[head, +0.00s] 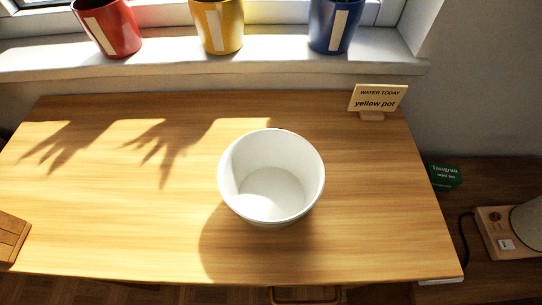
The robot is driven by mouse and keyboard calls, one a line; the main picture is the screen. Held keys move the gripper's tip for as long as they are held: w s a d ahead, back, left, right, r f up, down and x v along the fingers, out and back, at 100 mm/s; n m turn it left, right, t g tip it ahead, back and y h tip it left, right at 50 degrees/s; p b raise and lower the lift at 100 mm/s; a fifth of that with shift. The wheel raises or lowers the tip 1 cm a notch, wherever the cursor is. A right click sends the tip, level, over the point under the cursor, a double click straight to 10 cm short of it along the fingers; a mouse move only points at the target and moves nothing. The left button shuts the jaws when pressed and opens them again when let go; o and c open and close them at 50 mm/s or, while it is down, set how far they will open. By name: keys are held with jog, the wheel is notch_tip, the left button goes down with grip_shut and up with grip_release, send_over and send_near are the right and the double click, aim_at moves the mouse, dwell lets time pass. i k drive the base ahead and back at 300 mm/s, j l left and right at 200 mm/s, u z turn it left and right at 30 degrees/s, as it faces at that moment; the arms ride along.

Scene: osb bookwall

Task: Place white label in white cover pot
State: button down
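The white cover pot (235,175) stands upright on the wooden table, a little right of the middle of the head view. It is open at the top, and its inside looks empty, with a bare white floor. I see no loose white label on the table. Pale upright strips show on the fronts of the red pot (122,36), the yellow pot (232,38) and the blue pot (325,40) on the windowsill. My gripper does not show in this view.
The table (110,225) is mostly clear. A sign (377,98) reading "WATER TODAY yellow pot" stands at its back right. A brown wooden object (12,238) is at the left edge. A green tea box (445,176) and a lamp-like object (505,240) are at right.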

aim_at(271, 195)
jog(key=i, duration=1)
